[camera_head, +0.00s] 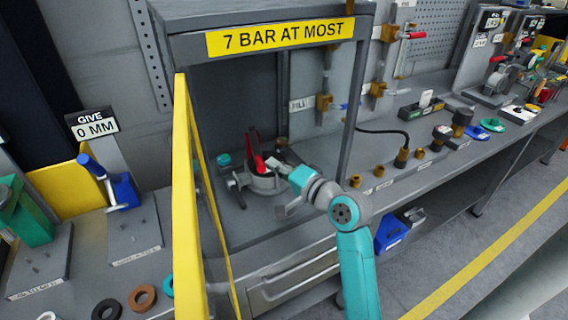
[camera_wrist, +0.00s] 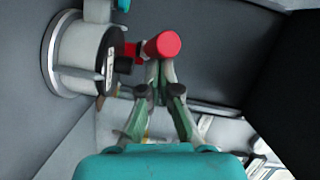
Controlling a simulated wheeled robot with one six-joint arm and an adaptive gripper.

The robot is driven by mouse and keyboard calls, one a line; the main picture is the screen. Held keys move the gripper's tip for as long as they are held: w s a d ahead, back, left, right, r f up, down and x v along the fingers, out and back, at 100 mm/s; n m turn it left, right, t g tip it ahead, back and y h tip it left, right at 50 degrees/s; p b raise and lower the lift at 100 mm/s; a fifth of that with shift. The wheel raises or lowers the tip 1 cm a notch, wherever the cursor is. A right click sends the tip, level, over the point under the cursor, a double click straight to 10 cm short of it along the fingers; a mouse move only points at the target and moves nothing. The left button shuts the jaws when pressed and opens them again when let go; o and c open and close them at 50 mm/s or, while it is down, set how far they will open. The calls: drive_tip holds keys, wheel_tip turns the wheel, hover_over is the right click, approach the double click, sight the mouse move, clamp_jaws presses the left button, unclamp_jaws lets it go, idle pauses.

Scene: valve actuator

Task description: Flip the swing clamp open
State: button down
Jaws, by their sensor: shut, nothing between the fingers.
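Inside a grey open-fronted cabinet stands a round grey fixture (camera_head: 264,183) with an upright black part and a red handle (camera_head: 256,150) leaning on it. I take the red-handled part to be the swing clamp, though its exact pose is hard to tell. My gripper (camera_head: 283,166) reaches in from the right, close beside the fixture. In the wrist view, the red handle end (camera_wrist: 162,45) lies right at the tips of my gripper (camera_wrist: 160,72), which is shut and empty. Contact cannot be told. The pale round body (camera_wrist: 83,50) with its dark face is left of the fingers.
The yellow door (camera_head: 188,190) stands open at the cabinet's left. The cabinet's right post (camera_head: 352,105) is close to my arm. A teal-capped part (camera_head: 224,159) sits left of the fixture. Brass fittings (camera_head: 380,171) and a black cable (camera_head: 385,131) are on the bench to the right.

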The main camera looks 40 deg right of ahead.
drive_tip(key=shift+w+a, duration=1.05)
drive_tip(key=shift+a, duration=0.35)
drive_tip(key=shift+w+a, duration=1.05)
drive_tip(key=shift+a, duration=0.4)
drive_tip(key=shift+w+a, duration=1.05)
drive_tip(key=shift+a, duration=0.35)
drive_tip(key=shift+s, duration=0.1)
drive_tip(key=s, duration=1.1)
drive_tip(key=shift+s+r, duration=0.4)
drive_tip(key=shift+d+f, duration=0.1)
